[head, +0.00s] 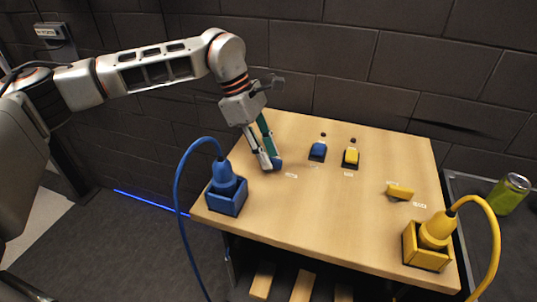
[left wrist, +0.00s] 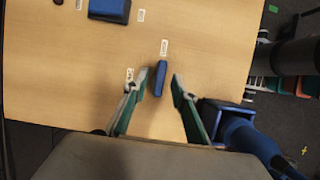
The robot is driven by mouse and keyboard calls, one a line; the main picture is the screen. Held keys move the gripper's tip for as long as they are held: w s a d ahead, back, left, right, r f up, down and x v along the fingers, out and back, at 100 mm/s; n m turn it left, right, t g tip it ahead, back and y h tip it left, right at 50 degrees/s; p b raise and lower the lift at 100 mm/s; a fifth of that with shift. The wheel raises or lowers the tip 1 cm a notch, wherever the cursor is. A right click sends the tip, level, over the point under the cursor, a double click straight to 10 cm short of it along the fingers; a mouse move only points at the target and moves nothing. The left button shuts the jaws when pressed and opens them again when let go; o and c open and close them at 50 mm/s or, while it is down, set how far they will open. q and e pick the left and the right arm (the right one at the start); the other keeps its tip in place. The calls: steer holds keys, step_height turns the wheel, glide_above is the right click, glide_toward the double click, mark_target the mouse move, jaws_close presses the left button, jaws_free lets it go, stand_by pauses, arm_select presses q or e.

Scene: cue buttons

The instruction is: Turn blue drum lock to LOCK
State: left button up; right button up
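The blue drum lock's handle (left wrist: 160,71) is a slim bar on the wooden table (left wrist: 60,128). In the left wrist view its long side runs nearly up and down, with one end near a small white label (left wrist: 164,47). Another label (left wrist: 130,74) lies to its left; I cannot read either. My left gripper (left wrist: 160,76) is open, one finger on each side of the handle, with gaps showing. In the head view the left gripper (head: 270,164) points down at the blue handle (head: 278,164), which the fingers partly hide. My right gripper is not in view.
A blue button (head: 318,152) and a yellow button (head: 351,158) stand farther back. A yellow handle (head: 400,192) is to the right. A blue box (head: 228,199) and a yellow box (head: 425,250) with cabled plugs stand at the front corners. A green can (head: 509,193) is beyond the table.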

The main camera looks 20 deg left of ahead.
arm_select(q)
steer(key=v, duration=1.1)
steer(key=shift+r, duration=0.1)
